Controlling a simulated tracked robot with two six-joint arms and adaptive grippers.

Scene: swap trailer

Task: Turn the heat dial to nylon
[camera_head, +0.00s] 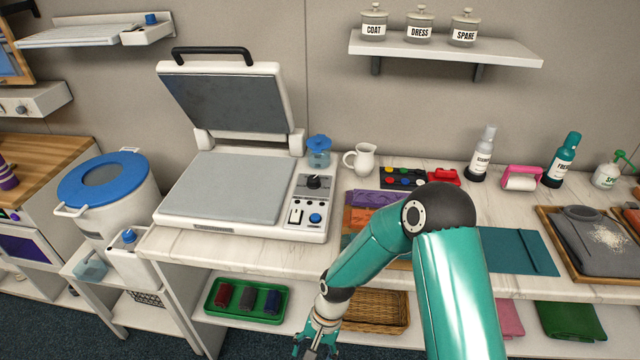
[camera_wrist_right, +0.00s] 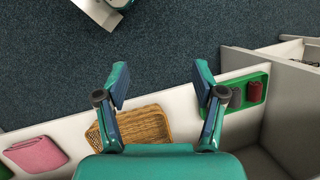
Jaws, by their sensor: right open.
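The white heat press (camera_head: 220,190) stands open on the counter at the left, its dark upper plate tilted up. Its control panel is at the right side, with a black dial (camera_head: 315,182) at the top, a blue button (camera_head: 315,218) and a switch (camera_head: 296,216) below. The dial's markings are too small to read. My right gripper (camera_head: 316,350) hangs low in front of the lower shelf, well below the panel, at the bottom edge of the head view. In the right wrist view the gripper (camera_wrist_right: 160,85) is open with nothing between its fingers. My left gripper is out of view.
A green tray (camera_head: 211,306) with several dark rolls and a wicker basket (camera_head: 375,318) are on the lower shelf near my right gripper. A blue-lidded jar (camera_head: 319,150) and white jug (camera_head: 362,160) stand beside the press. The counter's front edge lies above the gripper.

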